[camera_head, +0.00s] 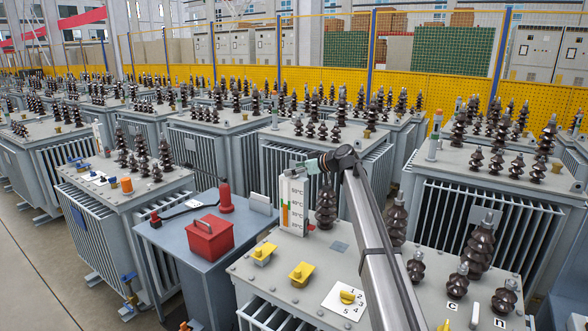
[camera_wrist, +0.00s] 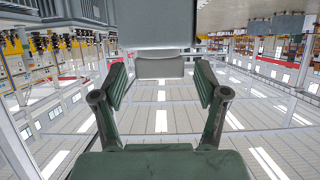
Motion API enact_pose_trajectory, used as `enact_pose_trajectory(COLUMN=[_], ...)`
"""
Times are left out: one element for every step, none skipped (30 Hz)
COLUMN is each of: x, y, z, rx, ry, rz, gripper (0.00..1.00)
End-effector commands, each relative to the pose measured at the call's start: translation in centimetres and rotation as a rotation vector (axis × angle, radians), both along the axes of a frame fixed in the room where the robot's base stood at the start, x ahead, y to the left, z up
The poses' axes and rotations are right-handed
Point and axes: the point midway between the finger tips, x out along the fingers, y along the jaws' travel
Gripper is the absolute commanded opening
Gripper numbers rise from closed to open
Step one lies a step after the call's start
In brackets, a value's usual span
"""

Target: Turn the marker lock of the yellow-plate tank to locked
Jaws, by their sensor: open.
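The nearest tank (camera_head: 260,280) is grey, with yellow fittings on its lid, in the front middle of the head view. Two yellow handles stand there, one at the left edge (camera_head: 263,252) and one closer (camera_head: 301,273). A yellow knob (camera_head: 347,297) sits on a white plate numbered 1 to 5. I cannot tell for sure which fitting is the marker lock. My gripper (camera_head: 298,168) is high above the lid, by the top of a white temperature gauge (camera_head: 293,205), apart from the yellow fittings. In the wrist view my gripper (camera_wrist: 160,85) has its fingers spread, with nothing clamped.
Dark ribbed insulators (camera_head: 326,207) rise from the lid near my arm. A blue-grey bench (camera_head: 170,240) with a red box (camera_head: 209,240) stands left of the tank. A tank with blue fittings (camera_head: 85,190) stands farther left. More tanks fill the back.

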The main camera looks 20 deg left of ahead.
Motion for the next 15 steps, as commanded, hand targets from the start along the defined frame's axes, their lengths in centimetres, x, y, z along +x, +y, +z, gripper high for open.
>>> enact_pose_trajectory(x=[0.07, 0.09, 0.11, 0.11, 0.12, 0.11, 0.11, 0.11, 0.11, 0.11, 0.11, 0.11, 0.11, 0.11, 0.10], y=[0.29, 0.39, 0.47, 0.52, 0.54, 0.55, 0.56, 0.55, 0.54, 0.54, 0.53, 0.52, 0.52, 0.52, 0.52], z=[-0.09, -0.16, -0.21, -0.24, -0.27, -0.29, -0.30, -0.30, -0.29, -0.29, -0.29, -0.29, -0.29, -0.28, -0.27], rx=[0.000, 0.000, 0.000, 0.000, 0.000, 0.000, 0.000, 0.000, 0.000, 0.000, 0.000, 0.000, 0.000, 0.000, 0.000], ry=[0.000, 0.000, 0.000, 0.000, 0.000, 0.000, 0.000, 0.000, 0.000, 0.000, 0.000, 0.000, 0.000, 0.000, 0.000], rz=[0.000, 0.000, 0.000, -0.001, -0.001, -0.001, -0.001, -0.001, -0.001, -0.001, -0.001, -0.001, 0.000, 0.000, 0.000], gripper=[0.73, 0.73, 0.73, 0.73, 0.73, 0.73, 0.73, 0.73, 0.73, 0.73, 0.73, 0.66, 0.55, 0.45, 0.30])
